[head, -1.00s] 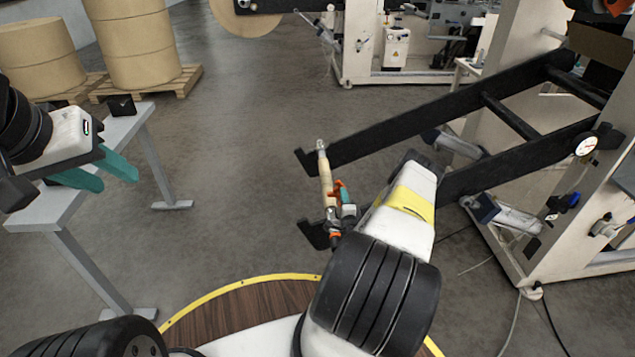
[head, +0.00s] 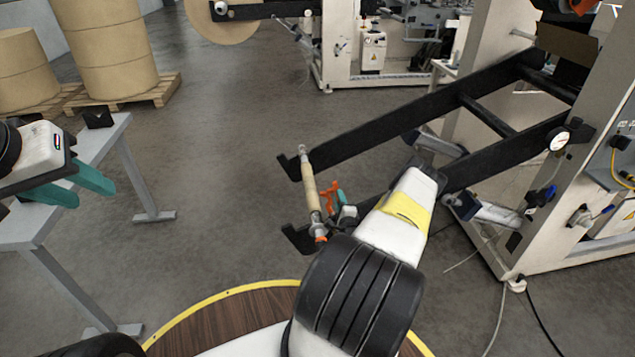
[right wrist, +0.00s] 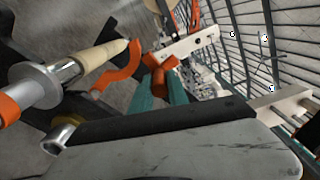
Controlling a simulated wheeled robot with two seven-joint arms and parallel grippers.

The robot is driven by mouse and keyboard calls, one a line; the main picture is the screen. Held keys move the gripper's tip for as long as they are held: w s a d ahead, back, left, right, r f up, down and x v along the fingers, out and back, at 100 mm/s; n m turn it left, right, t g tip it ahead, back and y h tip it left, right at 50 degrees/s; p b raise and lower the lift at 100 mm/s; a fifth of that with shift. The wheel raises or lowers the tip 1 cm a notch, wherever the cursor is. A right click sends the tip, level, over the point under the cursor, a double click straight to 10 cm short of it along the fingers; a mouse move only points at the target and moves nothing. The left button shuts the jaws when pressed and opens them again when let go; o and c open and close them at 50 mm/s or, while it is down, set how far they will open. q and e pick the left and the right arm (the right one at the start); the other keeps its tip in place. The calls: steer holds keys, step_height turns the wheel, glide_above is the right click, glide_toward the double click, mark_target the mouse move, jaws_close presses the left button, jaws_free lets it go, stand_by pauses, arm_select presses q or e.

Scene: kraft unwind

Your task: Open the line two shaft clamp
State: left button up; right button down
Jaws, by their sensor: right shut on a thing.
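The shaft (head: 311,190), with a tan core, spans the hooked ends of two black arms (head: 390,125). An orange clamp lever (head: 331,188) stands beside the shaft, on its right. My right gripper (head: 343,198) is at this lever, its teal fingers partly hidden by my own arm. In the right wrist view, the teal fingers are shut on an orange part of the lever (right wrist: 160,74). A curved orange piece (right wrist: 118,72) sits next to it, by the shaft end (right wrist: 50,82). My left gripper (head: 75,187) is open and empty, beside the grey table.
The grey table (head: 30,215) at left carries a small black block (head: 98,118). The machine frame (head: 545,235) with a gauge (head: 559,140) stands at right. Paper rolls on pallets (head: 120,95) stand at the back left. Floor between table and shaft is clear.

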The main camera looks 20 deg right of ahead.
steer(key=c, duration=1.3)
jaws_free()
steer(key=v, duration=0.8)
